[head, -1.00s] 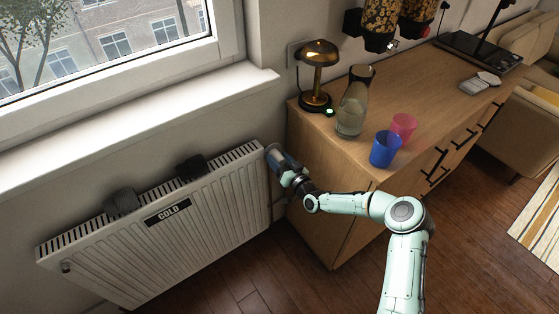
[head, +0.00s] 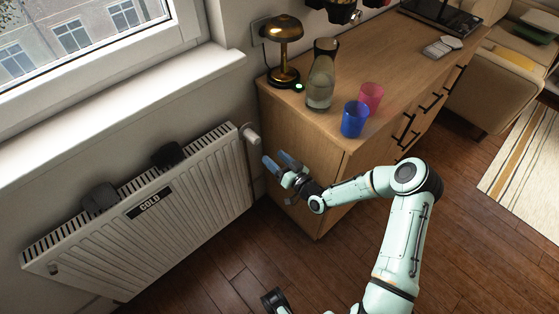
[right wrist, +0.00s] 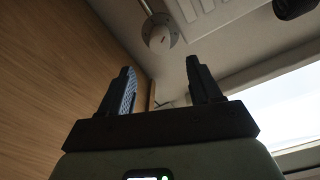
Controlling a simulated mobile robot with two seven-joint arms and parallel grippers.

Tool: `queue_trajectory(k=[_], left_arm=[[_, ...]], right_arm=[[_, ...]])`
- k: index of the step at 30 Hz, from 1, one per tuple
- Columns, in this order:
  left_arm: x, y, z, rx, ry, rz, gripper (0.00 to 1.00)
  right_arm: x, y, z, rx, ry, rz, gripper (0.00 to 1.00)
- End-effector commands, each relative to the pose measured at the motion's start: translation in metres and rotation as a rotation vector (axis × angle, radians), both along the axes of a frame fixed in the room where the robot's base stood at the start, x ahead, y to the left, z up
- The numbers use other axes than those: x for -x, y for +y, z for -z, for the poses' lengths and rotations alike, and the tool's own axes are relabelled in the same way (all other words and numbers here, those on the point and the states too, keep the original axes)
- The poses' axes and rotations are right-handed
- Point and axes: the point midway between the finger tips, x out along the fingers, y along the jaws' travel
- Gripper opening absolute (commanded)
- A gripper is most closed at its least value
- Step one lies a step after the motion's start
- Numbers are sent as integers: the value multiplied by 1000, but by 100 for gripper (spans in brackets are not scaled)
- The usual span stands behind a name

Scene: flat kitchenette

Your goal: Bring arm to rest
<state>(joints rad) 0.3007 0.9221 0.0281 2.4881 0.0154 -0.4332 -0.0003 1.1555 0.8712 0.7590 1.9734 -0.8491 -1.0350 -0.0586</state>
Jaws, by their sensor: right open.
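My right gripper (head: 277,163) is open and empty beside the radiator's right end, in front of the cabinet's left side. In the right wrist view its two fingers (right wrist: 160,92) stand apart with nothing between them. The white radiator valve knob (head: 251,136) is at the radiator's upper right end, just beyond the fingertips and apart from them. The knob also shows in the right wrist view (right wrist: 160,36). My left gripper (head: 272,300) shows only in part at the bottom edge of the head view, and its jaw state is unclear.
The white radiator (head: 150,215) is marked COLD and hangs under the window sill (head: 120,120). The wooden cabinet (head: 300,185) carries a brass lamp (head: 285,50), a carafe (head: 321,80), a blue cup (head: 355,119) and a pink cup (head: 371,94). The floor in front is clear.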

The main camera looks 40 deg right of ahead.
Motion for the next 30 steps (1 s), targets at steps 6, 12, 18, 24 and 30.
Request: queue_trajectory(k=[6,12,18,24,30], left_arm=[[1,0,-1,0,2,0,43],[1,0,-1,0,2,0,43],[1,0,-1,0,2,0,43],[1,0,-1,0,2,0,43],[1,0,-1,0,2,0,43]], right_arm=[[14,-1,-1,-1,-1,0,63],[14,-1,0,0,-1,0,63],[14,-1,0,0,-1,0,63],[15,7,7,-13,26,-10,63],[34,79,74,-117,297,-98,63]])
